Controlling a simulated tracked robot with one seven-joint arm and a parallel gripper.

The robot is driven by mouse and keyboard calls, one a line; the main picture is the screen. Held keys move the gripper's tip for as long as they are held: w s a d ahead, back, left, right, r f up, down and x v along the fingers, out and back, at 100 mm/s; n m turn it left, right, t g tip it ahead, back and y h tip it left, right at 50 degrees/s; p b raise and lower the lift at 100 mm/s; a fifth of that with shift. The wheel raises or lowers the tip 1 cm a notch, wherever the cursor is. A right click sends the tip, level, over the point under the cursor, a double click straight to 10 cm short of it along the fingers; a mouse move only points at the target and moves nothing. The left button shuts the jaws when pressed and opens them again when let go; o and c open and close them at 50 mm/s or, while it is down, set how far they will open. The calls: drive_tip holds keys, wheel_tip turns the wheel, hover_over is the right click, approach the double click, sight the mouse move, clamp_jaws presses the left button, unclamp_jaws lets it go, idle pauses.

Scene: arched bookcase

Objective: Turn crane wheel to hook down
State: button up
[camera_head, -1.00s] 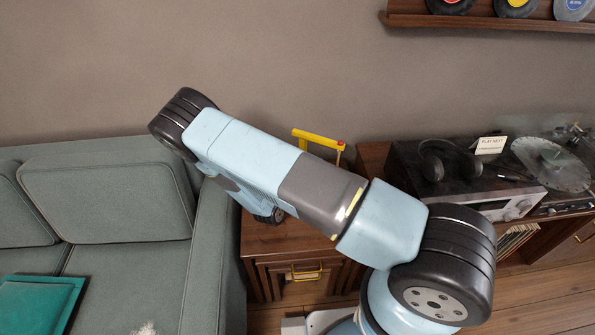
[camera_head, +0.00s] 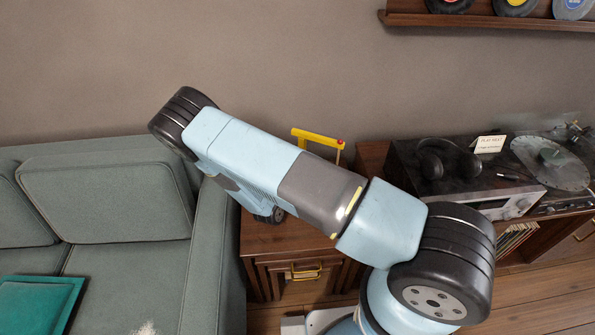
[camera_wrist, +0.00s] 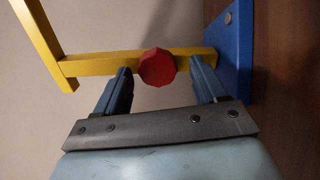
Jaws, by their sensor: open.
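The toy crane has a yellow arm (camera_wrist: 95,68), a blue base (camera_wrist: 232,50) and a red faceted wheel (camera_wrist: 157,67), all in the wrist view. My gripper (camera_wrist: 161,78) is open, with one finger on each side of the wheel. Gaps show between the wheel and both fingers. In the head view the crane's yellow top (camera_head: 318,138) with a small red tip rises behind my arm; its lower part is hidden. The hook is not visible in either view.
A grey-green sofa (camera_head: 110,200) is on the left. A record player (camera_head: 550,163) and headphones (camera_head: 449,160) sit at the right. A wall is behind.

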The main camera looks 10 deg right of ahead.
drive_tip(key=v, duration=1.3)
drive_tip(key=shift+s+a+f, duration=0.1)
drive_tip(key=shift+s+a, duration=0.1)
drive_tip(key=shift+s, duration=0.1)
drive_tip(key=shift+w+d+r+h, duration=0.1)
drive_tip(key=shift+w+r+h, duration=0.05)
drive_tip(key=shift+r+h, duration=0.2)
drive_tip(key=d+r+m+g, duration=0.4)
drive_tip(key=d+r+g, duration=0.1)
drive_tip(key=r, duration=0.5)
drive_tip(key=d+r+m+g+h, duration=0.1)
drive_tip(key=d+r+m+g, duration=0.3)
drive_tip(key=r, duration=0.6)
drive_tip(key=d+r+m+g, duration=0.3)
drive_tip(key=d+r+g, duration=0.25)
drive_tip(key=r, duration=0.45)
drive_tip(key=s+d+r+m+t+y, duration=0.1)
drive_tip(key=s+d+r+y, duration=0.3)
drive_tip(key=s+r, duration=0.6)
drive_tip(key=s+d+r+m+t+y, duration=0.1)
drive_tip(key=s+d+r+t+y, duration=0.2)
drive_tip(key=s+r+y, duration=0.4)
drive_tip(key=s+d+r, duration=0.1)
drive_tip(key=s+r, duration=0.2)
drive_tip(key=r, duration=0.4)
drive_tip(key=shift+d+t, duration=0.35)
drive_tip(key=shift+d, duration=0.05)
